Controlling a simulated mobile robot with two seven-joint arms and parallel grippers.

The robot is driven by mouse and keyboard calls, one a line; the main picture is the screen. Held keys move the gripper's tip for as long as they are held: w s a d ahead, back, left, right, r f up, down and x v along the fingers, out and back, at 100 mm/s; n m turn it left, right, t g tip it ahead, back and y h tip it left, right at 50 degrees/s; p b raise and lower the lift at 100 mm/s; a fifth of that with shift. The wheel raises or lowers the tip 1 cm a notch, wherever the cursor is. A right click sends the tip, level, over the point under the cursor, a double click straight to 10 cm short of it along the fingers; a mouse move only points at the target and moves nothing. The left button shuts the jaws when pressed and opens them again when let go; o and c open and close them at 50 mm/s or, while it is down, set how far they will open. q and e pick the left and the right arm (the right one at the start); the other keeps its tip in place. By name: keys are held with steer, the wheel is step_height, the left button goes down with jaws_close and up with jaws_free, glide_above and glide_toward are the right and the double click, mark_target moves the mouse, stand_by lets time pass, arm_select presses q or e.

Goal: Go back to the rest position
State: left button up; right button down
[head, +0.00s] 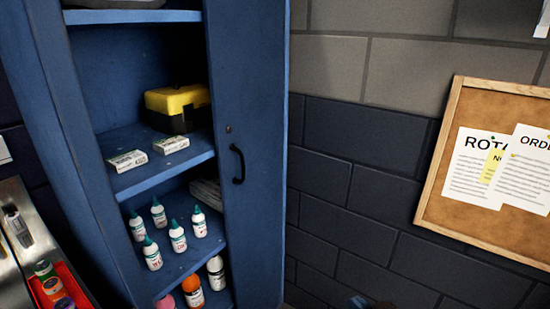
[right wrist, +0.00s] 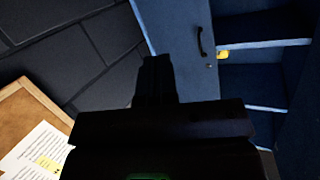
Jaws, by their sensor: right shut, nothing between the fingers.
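My right gripper (right wrist: 157,62) shows dark in the right wrist view, with its fingers together and nothing between them. It points toward the dark brick wall, beside the blue cabinet door (right wrist: 180,25), and I see no contact with either. In the head view only a small dark part, likely of my right arm or gripper, shows at the bottom edge, right of the cabinet. My left gripper is not in view.
The blue cabinet (head: 255,190) is open. Its shelves hold a yellow-black toolbox (head: 178,106), small white boxes (head: 127,161) and several bottles (head: 152,254). A corkboard (head: 440,205) hangs on the wall at right. A red tray (head: 72,282) stands at lower left.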

steer(key=s+d+f+m+g+h, duration=0.1)
steer(key=s+d+f+h, duration=0.2)
steer(key=s+d+f, duration=0.2)
steer(key=s+d+f+m+g+h, duration=0.1)
steer(key=s+d+f+h, duration=0.3)
steer(key=s+f, duration=0.6)
steer(key=s+d, duration=0.1)
steer(key=s, duration=0.2)
steer(key=shift+d+f+m, duration=0.15)
steer(key=shift+m, duration=0.25)
